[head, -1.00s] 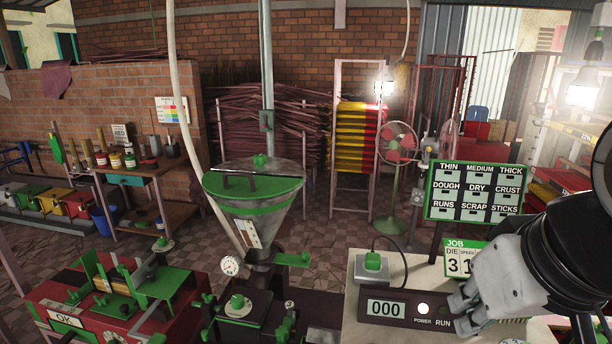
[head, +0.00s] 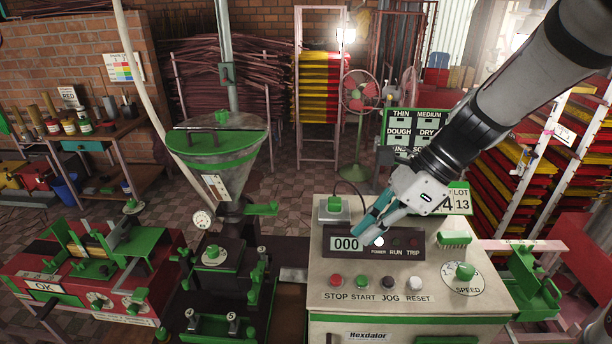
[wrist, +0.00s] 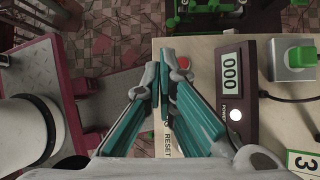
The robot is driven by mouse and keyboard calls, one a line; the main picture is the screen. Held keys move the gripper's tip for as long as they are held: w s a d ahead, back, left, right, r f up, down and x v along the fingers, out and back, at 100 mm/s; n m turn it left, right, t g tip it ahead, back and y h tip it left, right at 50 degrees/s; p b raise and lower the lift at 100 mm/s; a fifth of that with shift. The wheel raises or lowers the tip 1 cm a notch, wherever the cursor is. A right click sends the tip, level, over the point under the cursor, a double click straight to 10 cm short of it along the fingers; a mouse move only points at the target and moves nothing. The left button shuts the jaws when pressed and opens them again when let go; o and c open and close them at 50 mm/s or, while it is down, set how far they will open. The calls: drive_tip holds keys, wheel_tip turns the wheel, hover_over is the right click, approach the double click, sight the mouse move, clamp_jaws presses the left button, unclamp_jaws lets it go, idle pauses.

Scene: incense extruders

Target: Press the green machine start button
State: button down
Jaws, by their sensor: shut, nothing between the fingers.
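The green START button (head: 361,282) is second from the left in the row on the pale control panel (head: 460,310), just right of the red STOP button (head: 336,281). My gripper (head: 368,238) is shut and empty. In the head view its teal fingers point down and left, with the tips over the dark display strip near the power lamp, farther back than the button row. In the wrist view my gripper (wrist: 160,62) shows its fingertips together beside the red STOP button (wrist: 184,62); the green button is hidden there behind the fingers. I see no contact with the button.
The display (head: 346,244) reads 000 and the white power lamp (head: 378,241) is lit. A green-topped box (head: 334,207) stands behind.

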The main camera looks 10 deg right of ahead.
drive_tip(key=w+f+m, duration=0.1)
drive_tip(key=m, duration=0.1)
drive_tip(key=w+d+f+m+y, duration=0.1)
drive_tip(key=m, duration=0.1)
drive_tip(key=w+f+m+y, duration=0.1)
drive_tip(key=m, duration=0.2)
drive_tip(key=shift+w+d+f+t+p, duration=0.15)
drive_tip(key=shift+d+t+p, duration=0.15)
drive_tip(key=shift+d, duration=0.1)
drive_tip(key=shift+f, duration=0.15)
drive_tip(key=b, duration=0.4)
hover_over(363, 276)
wheel_tip(363, 276, down, 7)
drive_tip(key=shift+w+r, duration=0.1)
drive_tip(key=shift+f+b, duration=0.4)
drive_tip(key=shift+f, duration=0.5)
drive_tip(key=shift+f, duration=0.15)
drive_tip(key=shift+f, duration=0.25)
